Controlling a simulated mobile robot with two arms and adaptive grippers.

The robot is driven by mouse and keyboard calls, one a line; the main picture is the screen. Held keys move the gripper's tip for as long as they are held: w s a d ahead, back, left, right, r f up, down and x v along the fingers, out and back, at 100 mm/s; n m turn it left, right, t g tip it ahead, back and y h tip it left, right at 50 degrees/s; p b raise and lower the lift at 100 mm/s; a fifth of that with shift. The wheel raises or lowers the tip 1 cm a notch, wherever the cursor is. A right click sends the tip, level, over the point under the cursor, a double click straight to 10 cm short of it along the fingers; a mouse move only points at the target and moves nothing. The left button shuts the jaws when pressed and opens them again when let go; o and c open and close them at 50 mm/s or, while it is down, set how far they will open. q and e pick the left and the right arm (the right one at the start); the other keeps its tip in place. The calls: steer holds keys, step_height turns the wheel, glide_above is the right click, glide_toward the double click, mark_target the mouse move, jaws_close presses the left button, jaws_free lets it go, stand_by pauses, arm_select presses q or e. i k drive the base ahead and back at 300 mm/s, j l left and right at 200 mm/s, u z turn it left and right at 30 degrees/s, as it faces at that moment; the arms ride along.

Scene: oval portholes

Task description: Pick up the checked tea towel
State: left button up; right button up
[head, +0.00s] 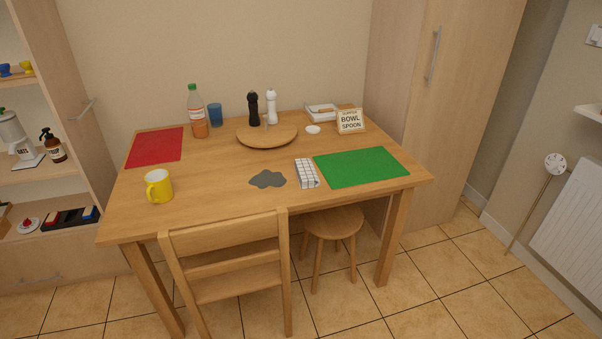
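The checked tea towel (307,173) is white with dark grid lines and lies folded on the wooden table (215,208). It sits near the front edge, between a grey patch (267,179) on its left and a green placemat (360,167) on its right. Neither of my grippers shows in the head view.
A chair (228,250) and a stool (332,225) stand at the table's front. A yellow mug (158,186) stands front left, near a red placemat (155,147). A bottle (197,112), a round board (266,136) with two mills, and a sign (350,121) stand farther back.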

mark_target(307, 175)
steer(key=i+u, duration=0.15)
steer(key=i, duration=0.4)
steer(key=i+l+u, duration=0.15)
steer(key=i, duration=0.4)
